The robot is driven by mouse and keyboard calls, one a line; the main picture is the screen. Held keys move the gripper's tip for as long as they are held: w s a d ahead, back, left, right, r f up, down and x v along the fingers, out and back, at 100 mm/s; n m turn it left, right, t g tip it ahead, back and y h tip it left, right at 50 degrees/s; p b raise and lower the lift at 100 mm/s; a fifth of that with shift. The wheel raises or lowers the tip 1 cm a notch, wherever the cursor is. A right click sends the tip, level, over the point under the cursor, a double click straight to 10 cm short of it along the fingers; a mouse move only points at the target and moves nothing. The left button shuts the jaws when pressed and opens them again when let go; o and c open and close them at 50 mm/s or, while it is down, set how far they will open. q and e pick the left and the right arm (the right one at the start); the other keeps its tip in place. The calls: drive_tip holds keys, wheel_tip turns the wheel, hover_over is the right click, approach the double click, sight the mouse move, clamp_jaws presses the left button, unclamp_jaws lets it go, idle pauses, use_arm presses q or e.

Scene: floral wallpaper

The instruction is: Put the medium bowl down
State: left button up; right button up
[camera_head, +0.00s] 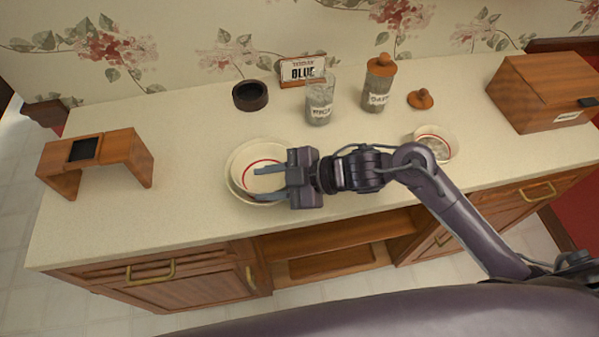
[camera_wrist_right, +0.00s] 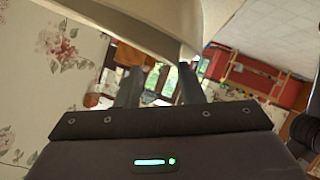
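A cream bowl with a red ring inside (camera_head: 262,153) is at the centre-left of the counter. A second cream rim (camera_head: 231,186) shows just outside it at the lower left, so two bowls appear nested; I take the inner one as the medium bowl. My right gripper (camera_head: 263,183) is over the bowl's right side, its two fingers apart and pointing left across it. In the right wrist view the fingers (camera_wrist_right: 158,88) have a clear gap between them, below a cream curved surface (camera_wrist_right: 150,22). Contact with the rim cannot be told. My left gripper is out of view.
A smaller bowl (camera_head: 449,143) stands to the right, partly behind my right arm. Behind are a dark round dish (camera_head: 250,96), a glass jar (camera_head: 320,100), a lidded jar (camera_head: 378,85) and a loose lid (camera_head: 420,99). A wooden stand (camera_head: 130,150) is left; a wooden box (camera_head: 545,90) is right.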

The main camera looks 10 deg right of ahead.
drive_tip(key=b+v, duration=0.1)
drive_tip(key=v, duration=1.1)
drive_tip(key=shift+b, duration=0.35)
